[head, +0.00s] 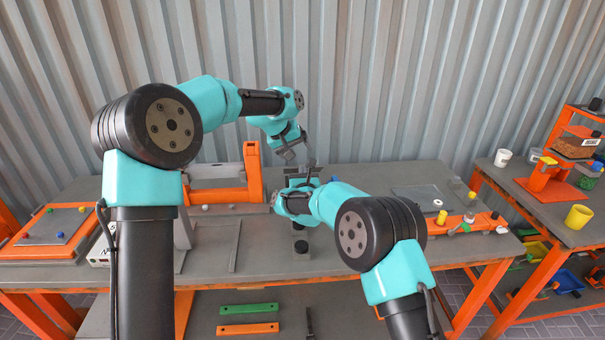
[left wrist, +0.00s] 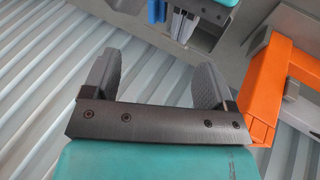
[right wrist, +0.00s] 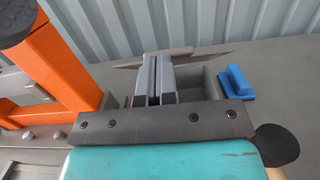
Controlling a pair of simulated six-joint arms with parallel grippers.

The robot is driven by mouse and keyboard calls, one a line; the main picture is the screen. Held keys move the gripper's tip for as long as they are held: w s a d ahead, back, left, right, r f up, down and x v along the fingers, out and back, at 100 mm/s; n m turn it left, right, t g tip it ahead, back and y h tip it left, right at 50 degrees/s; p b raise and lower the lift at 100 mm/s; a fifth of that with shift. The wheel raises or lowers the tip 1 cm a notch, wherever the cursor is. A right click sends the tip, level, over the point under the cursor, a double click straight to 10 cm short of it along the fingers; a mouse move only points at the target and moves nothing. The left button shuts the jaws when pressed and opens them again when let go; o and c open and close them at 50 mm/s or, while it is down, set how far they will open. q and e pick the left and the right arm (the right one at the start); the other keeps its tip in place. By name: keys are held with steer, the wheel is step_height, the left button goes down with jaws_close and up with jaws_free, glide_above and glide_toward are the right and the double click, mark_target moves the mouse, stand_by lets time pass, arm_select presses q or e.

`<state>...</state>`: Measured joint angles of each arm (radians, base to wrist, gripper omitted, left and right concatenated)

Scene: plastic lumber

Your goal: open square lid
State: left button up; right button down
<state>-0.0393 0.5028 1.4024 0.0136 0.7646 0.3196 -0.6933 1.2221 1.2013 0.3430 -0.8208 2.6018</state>
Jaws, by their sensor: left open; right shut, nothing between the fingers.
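My left gripper (head: 290,150) is raised above the back of the table, near the corrugated wall. Its two fingers stand wide apart and empty in the left wrist view (left wrist: 160,85). My right gripper (head: 308,168) is lower, just below and beside the left one. Its fingers are together with nothing between them in the right wrist view (right wrist: 153,80). Just beyond them is a grey box-like piece (right wrist: 196,90), partly hidden by the gripper. A blue stepped piece (right wrist: 236,82) lies on the table right beside it.
An orange frame (head: 252,172) stands on the table left of the grippers and shows close in the left wrist view (left wrist: 265,85). A yellow cup (head: 578,216) and other items sit on the right-hand bench. Bare table (head: 345,262) lies in front of my right arm.

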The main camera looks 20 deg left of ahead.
arm_select(q)
steer(key=s+a+f+n+t+y, duration=0.1)
steer(key=s+f+t, duration=0.15)
steer(key=s, duration=1.15)
steer(key=s+a+f+n+t+y, duration=0.1)
steer(key=s+a+f+n+t, duration=0.15)
steer(key=s, duration=1.15)
steer(key=s+d+f+m+g, duration=0.2)
steer(key=s+d+f+g, duration=0.1)
steer(key=f, duration=1)
steer(key=s+d+f+m+g+h, duration=0.1)
steer(key=s+d+f+m+g, duration=0.1)
steer(key=f, duration=1.1)
steer(key=s+d+f+m+g, duration=0.2)
steer(key=s+d+f+g, duration=0.2)
steer(key=f, duration=0.9)
steer(key=shift+s+d+g+h, duration=0.15)
steer(key=shift+d+g+h, duration=0.25)
steer(key=shift+d, duration=0.6)
steer(key=shift+a, duration=0.15)
